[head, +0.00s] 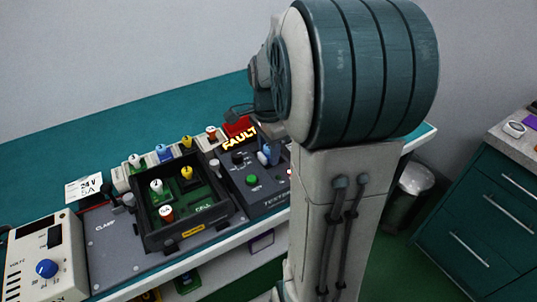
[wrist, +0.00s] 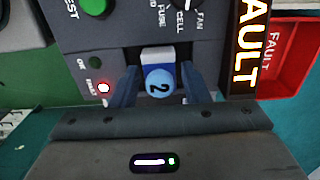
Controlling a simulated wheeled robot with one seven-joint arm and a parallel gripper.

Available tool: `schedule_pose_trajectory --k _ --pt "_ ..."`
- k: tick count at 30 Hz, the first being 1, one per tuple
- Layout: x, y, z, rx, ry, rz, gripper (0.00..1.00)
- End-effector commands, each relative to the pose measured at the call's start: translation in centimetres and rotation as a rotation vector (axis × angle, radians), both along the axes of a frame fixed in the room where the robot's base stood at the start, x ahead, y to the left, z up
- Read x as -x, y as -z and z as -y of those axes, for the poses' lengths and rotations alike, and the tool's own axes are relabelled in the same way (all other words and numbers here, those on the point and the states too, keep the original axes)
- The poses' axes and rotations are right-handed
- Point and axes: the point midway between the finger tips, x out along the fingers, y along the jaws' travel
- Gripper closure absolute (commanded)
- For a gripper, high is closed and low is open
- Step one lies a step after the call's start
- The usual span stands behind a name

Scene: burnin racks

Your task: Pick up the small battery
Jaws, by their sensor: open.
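In the wrist view, a small battery-like piece with a round blue top marked "2" (wrist: 160,83) and a pale body sits at the tester (wrist: 125,22). My gripper (wrist: 159,88) is open, with one blue finger on each side of this piece. I cannot tell whether the fingers touch it. In the head view, my arm covers most of the gripper; small blue shapes show beside the tester (head: 238,165). No label there says which piece is the small battery.
An open dark tray (head: 185,237) holds white, yellow and orange-topped pieces. A rack (head: 122,178) behind it holds several more. A lit FAULT sign (head: 239,137) and a red bin (wrist: 283,75) stand close to the gripper. A dial box (head: 45,262) is at left.

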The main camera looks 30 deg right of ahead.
Motion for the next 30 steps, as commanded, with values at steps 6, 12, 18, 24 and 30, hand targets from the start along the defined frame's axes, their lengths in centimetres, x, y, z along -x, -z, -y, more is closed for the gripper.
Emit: schedule_pose_trajectory --k 6,12,18,24,30 --pt "0.0 0.5 0.0 0.000 0.000 0.001 0.58" --pt "0.0 0.5 0.0 0.000 0.000 0.000 0.92" --pt "0.0 0.5 0.0 0.000 0.000 0.001 0.98" --pt "0.0 0.1 0.0 0.001 0.000 0.002 0.98" --pt "-0.1 -2.0 0.0 0.002 -0.001 0.005 0.98"
